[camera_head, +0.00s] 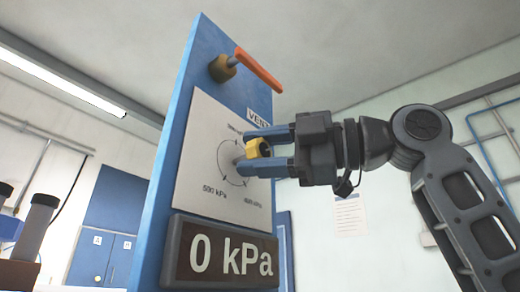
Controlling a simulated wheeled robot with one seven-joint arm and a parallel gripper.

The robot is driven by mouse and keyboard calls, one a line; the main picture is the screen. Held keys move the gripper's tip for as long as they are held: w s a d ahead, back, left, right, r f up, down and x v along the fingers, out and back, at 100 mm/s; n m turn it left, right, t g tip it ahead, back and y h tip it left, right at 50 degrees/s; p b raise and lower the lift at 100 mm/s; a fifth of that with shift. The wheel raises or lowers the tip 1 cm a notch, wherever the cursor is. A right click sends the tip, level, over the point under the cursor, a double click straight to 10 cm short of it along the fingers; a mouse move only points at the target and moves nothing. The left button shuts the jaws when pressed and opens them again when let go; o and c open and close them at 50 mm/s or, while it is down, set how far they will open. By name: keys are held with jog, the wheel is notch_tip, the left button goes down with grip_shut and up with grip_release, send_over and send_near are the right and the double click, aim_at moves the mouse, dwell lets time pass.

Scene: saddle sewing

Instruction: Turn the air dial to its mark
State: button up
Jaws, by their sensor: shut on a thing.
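The air dial (259,148) is a yellow knob on a white scale plate (195,165) on the blue panel. The plate shows a round arc with arrows and kPa marks; 500 kPa is readable at its lower left, and the others are small or partly covered. My gripper (262,149) comes from the right with its two blue fingers above and below the knob, shut on it. The fingers hide part of the knob and scale, so I cannot tell its exact pointing. The display (228,254) below reads 0 kPa.
An orange lever (258,70) on a brass fitting (222,68) sticks out above the scale, near the VENT label (258,120). Dark cylinders (38,222) stand at the far left. Blue pipes run along the right wall behind my arm.

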jog(key=n+h, duration=0.1)
jog(key=n, duration=0.1)
jog(key=n+h+p, duration=0.1)
jog(key=n, duration=0.2)
jog(key=shift+g+p, duration=0.3)
jog(key=n+t+h+p, duration=0.1)
jog(key=n+h, duration=0.1)
jog(key=n, duration=0.2)
jog(key=shift+p, duration=0.3)
jog(key=shift+n, duration=0.3)
jog(key=o, duration=1)
jog(key=shift+d, duration=0.1)
jog(key=shift+b+v, duration=0.75)
jog(key=shift+v, duration=3)
